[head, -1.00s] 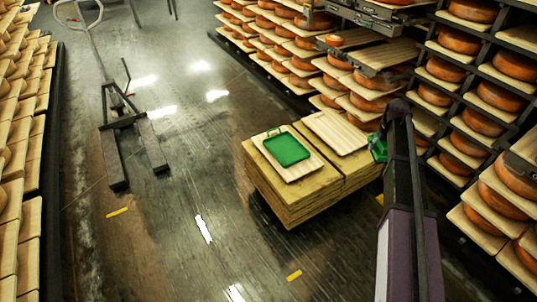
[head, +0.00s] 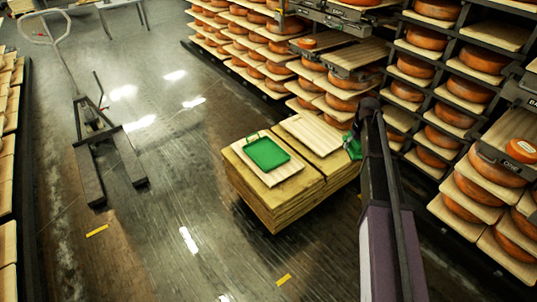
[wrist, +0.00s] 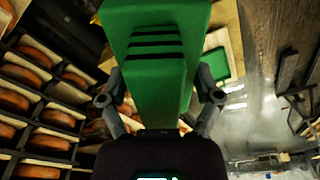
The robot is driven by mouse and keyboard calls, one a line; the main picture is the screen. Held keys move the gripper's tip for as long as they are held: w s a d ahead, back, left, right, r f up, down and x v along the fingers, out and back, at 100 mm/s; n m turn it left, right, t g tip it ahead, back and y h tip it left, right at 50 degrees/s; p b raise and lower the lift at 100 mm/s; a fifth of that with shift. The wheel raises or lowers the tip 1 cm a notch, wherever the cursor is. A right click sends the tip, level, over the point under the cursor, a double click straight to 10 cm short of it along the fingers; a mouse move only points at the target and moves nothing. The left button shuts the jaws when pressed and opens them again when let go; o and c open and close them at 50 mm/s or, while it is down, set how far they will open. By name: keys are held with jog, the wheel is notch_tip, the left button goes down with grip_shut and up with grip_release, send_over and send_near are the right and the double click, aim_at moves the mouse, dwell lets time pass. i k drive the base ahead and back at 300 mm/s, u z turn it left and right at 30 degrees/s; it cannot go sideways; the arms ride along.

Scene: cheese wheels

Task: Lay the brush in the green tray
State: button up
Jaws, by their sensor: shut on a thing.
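The green tray (head: 266,154) lies empty on a pale board on the left part of the wooden stack, a small handle at its far edge. My gripper (wrist: 160,88) is shut on the green brush (wrist: 150,45), which fills the top middle of the wrist view with dark slots across it. In the head view the brush (head: 352,148) shows just right of the stack's right board, partly hidden by my arm. The brush is apart from the tray, to its right. Part of the tray also shows in the wrist view (wrist: 215,64), right of the brush.
The wooden stack (head: 262,200) stands on the floor, with a second, bare board (head: 312,134) right of the tray. Racks of cheese wheels (head: 440,115) stand close behind and right of my arm. A pallet jack (head: 100,140) stands at left. The floor between is clear.

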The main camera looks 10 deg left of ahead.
aim_at(264, 159)
jog(key=z, duration=0.1)
jog(key=i, duration=1.2)
jog(key=u, duration=0.7)
jog(key=i, duration=0.4)
jog(key=u, duration=0.35)
